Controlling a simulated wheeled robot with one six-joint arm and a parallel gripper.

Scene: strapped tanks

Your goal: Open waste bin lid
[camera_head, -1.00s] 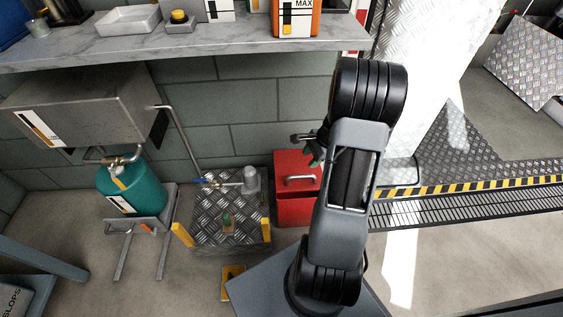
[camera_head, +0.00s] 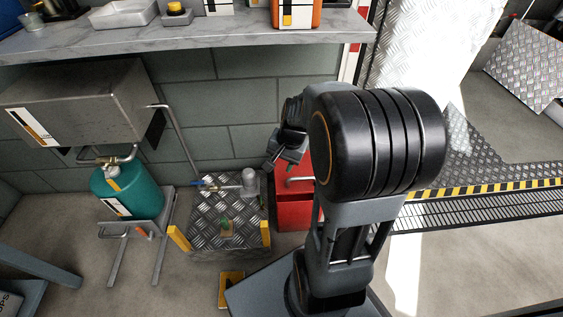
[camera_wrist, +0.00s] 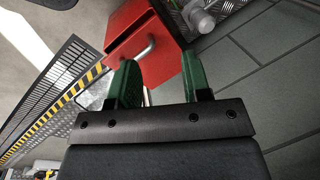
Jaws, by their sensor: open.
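The waste bin appears to be the red box (camera_head: 293,214) against the wall, partly hidden behind my arm in the head view. Its pale bar handle (camera_head: 299,182) shows beside my arm. In the wrist view the red bin (camera_wrist: 133,27) is beyond the fingers, with its handle (camera_wrist: 145,49) just past the fingertips and between them in the picture. My gripper (camera_wrist: 158,76) has two green fingers, spread apart and empty, not visibly touching the handle. In the head view my gripper (camera_head: 272,162) is above the bin's left side. The lid looks down.
A checker-plate stand (camera_head: 228,215) with a valve and pipe is left of the bin. A teal tank (camera_head: 130,196) is strapped farther left. A grey shelf (camera_head: 180,38) runs above, and a floor grate (camera_head: 470,208) with a hazard stripe lies right.

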